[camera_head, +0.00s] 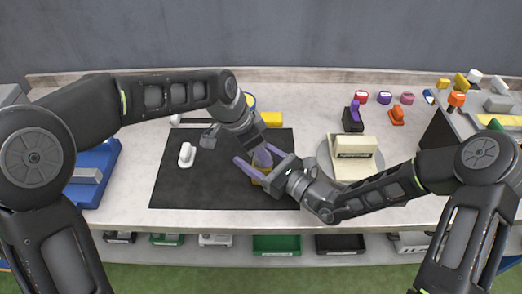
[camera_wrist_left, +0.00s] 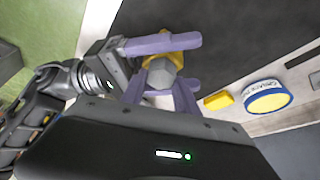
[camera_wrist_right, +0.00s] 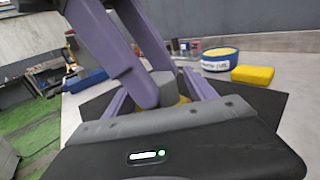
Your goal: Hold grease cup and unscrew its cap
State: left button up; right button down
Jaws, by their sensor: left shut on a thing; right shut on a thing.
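The grease cup has a yellow body (camera_wrist_right: 183,100) and a grey hexagonal cap (camera_wrist_left: 160,73). It is over the black mat (camera_head: 180,196) and mostly hidden by my purple fingers in the head view. My left gripper (camera_head: 262,156) comes down from above and is shut on the grey cap. My right gripper (camera_head: 258,171) reaches in from the right and is shut on the yellow body, below the left fingers. The two grippers are crowded close together. I cannot tell whether the cap's thread is engaged.
A white handled object (camera_head: 186,155) lies on the mat's left. A yellow block (camera_head: 271,119) and a round blue-rimmed yellow container (camera_wrist_left: 267,98) stand behind. A cream box (camera_head: 354,157) on a round plate is to the right. A blue tray (camera_head: 97,178) is at the left.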

pick_arm(q)
grip_shut()
jog(key=n+t, duration=0.1)
jog(key=n, duration=0.2)
jog(key=shift+s+d+y, duration=0.1)
jog(key=shift+y, duration=0.2)
jog(key=shift+n+t+y, duration=0.4)
jog(key=shift+n+y, duration=0.1)
jog(key=shift+n, duration=1)
jog(key=n+y, duration=0.1)
jog(key=n, duration=0.1)
jog(key=n+t+y, duration=0.1)
jog(key=n, duration=0.2)
jog(key=shift+d, duration=0.1)
jog(key=shift+n, duration=0.5)
